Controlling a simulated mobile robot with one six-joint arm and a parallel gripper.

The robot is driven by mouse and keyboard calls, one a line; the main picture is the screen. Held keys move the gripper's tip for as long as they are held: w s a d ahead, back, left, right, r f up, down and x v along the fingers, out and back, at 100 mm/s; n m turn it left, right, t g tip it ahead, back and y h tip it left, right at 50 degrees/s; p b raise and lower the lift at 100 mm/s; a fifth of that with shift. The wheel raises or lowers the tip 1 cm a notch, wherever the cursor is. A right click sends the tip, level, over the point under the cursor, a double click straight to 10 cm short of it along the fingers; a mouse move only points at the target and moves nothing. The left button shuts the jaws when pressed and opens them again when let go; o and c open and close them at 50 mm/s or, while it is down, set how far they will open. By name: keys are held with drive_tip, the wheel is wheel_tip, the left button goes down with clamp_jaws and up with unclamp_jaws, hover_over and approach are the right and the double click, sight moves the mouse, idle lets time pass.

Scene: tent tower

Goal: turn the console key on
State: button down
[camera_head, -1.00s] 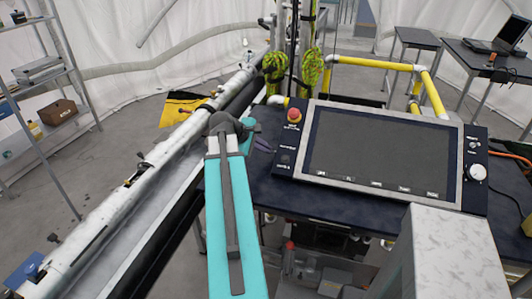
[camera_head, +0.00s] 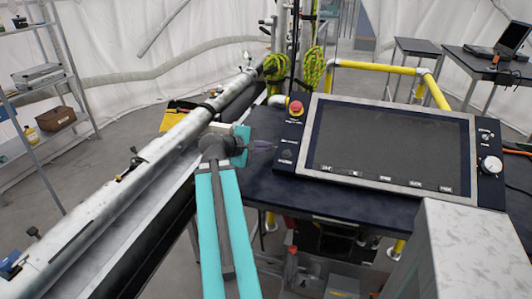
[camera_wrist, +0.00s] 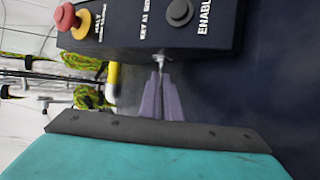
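The dark console (camera_head: 291,150) stands on the dark table, with a big grey screen (camera_head: 390,145). In the wrist view its side panel (camera_wrist: 205,35) carries a label starting "KEY AT" and a small silver key (camera_wrist: 160,61) projecting from its edge. My gripper's two slim purple fingers (camera_wrist: 160,78) point at the key, with their tips at or just short of it. The fingers are close together; whether they grip the key is too small to tell. In the head view my gripper (camera_head: 264,145) is at the console's left edge, where the key is not clearly visible.
A red emergency button (camera_head: 296,107) with a yellow collar sits above the key area; it also shows in the wrist view (camera_wrist: 68,18). A grey round button (camera_wrist: 180,12) is beside the label. A large pale pipe (camera_head: 150,160) runs left of my arm. A pale box (camera_head: 455,250) stands front right.

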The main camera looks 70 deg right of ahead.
drive_tip(key=shift+f+h+b, duration=0.25)
drive_tip(key=shift+h+b, duration=0.25)
drive_tip(key=shift+b, duration=0.75)
drive_tip(key=shift+r+b, duration=0.25)
drive_tip(key=shift+b, duration=0.05)
drive_tip(key=c, duration=2)
unclamp_jaws()
drive_tip(key=shift+f, duration=0.1)
drive_tip(key=shift+w+a+b, duration=0.15)
drive_tip(key=shift+a+b, duration=0.1)
drive_tip(key=shift+b, duration=0.9)
drive_tip(key=shift+w+a+b, duration=0.1)
drive_tip(key=shift+a+b, duration=0.1)
drive_tip(key=shift+b, duration=0.45)
